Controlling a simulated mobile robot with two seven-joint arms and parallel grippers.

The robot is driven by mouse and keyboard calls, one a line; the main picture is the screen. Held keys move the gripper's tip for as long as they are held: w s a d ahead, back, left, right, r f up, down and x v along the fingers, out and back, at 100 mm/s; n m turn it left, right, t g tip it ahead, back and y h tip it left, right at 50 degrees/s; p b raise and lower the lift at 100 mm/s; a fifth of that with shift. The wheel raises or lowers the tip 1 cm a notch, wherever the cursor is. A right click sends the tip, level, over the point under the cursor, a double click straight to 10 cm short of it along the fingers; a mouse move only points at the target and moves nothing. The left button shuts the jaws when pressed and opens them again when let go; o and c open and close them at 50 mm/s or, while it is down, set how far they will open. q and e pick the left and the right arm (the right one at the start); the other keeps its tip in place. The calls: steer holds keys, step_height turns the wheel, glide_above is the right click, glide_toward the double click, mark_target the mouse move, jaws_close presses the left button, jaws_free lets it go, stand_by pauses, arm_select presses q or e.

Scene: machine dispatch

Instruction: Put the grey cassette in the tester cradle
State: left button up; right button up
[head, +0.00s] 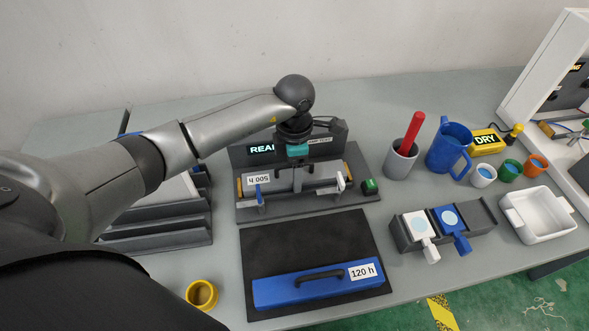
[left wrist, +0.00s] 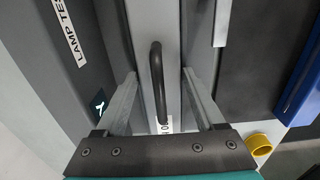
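The grey cassette (head: 317,186) lies lengthwise in the tester cradle (head: 290,208), in front of the dark tester panel with a lit display. It has a white label at its left end. Whether it is fully seated I cannot tell. In the left wrist view its black handle (left wrist: 157,82) stands between my left fingers. My left gripper (head: 297,182) is over the middle of the cassette. In the left wrist view the gripper (left wrist: 160,92) is open, its fingers apart on either side of the handle with gaps. My right gripper is not in view.
A blue cassette (head: 300,291) marked 120 h lies on a dark mat (head: 330,235) in front. A blue lever and a white lever (head: 342,181) stand at the cradle's front. A green button (head: 370,186) is at right. A yellow cup (head: 202,294) stands at front left.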

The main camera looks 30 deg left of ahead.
arm_select(q)
steer(key=o, duration=0.3)
step_height(320, 180, up, 12)
steer(key=shift+r, duration=0.2)
stand_by(0.4)
